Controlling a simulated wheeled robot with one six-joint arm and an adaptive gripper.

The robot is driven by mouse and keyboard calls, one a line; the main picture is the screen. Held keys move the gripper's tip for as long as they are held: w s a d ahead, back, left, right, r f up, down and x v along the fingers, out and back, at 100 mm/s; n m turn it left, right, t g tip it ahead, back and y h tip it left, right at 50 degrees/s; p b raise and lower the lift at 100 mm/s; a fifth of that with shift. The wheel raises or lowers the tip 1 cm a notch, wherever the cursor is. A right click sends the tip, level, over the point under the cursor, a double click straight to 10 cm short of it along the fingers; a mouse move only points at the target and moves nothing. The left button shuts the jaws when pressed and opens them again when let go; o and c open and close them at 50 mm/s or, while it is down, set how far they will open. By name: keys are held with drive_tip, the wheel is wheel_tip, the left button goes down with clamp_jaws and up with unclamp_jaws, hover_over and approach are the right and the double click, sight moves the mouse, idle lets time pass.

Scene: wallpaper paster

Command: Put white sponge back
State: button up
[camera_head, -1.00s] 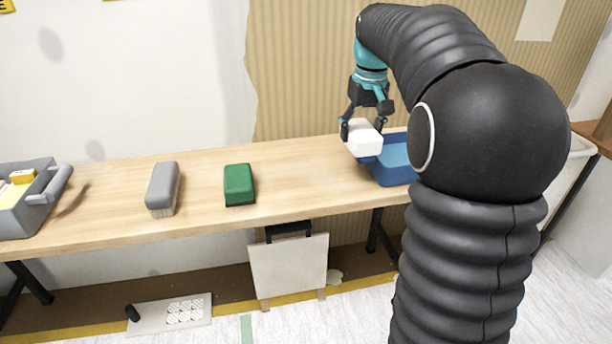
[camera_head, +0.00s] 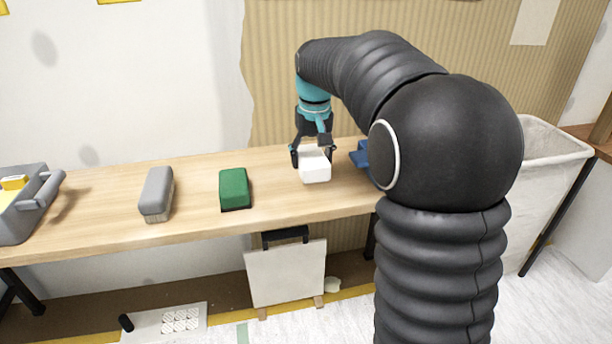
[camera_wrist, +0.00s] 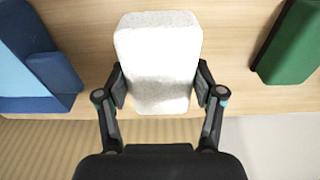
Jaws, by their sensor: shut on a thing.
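The white sponge (camera_head: 315,167) is a pale block held between the fingers of my gripper (camera_head: 312,157). In the wrist view the white sponge (camera_wrist: 158,62) fills the space between both fingers of my gripper (camera_wrist: 160,88), which is shut on it. It is over the wooden table, right of the green block. I cannot tell whether its underside touches the tabletop.
A green block (camera_head: 235,188) and a grey brush (camera_head: 157,193) lie to the left on the wooden table (camera_head: 100,215). The blue tray (camera_head: 361,155) is partly hidden behind my arm.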

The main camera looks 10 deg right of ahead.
drive_tip(key=shift+w+a+f, duration=0.15)
drive_tip(key=shift+a+f, duration=0.25)
drive_tip(key=shift+a, duration=0.25)
drive_tip(key=shift+f, duration=1.8)
drive_tip(key=o, duration=1.2)
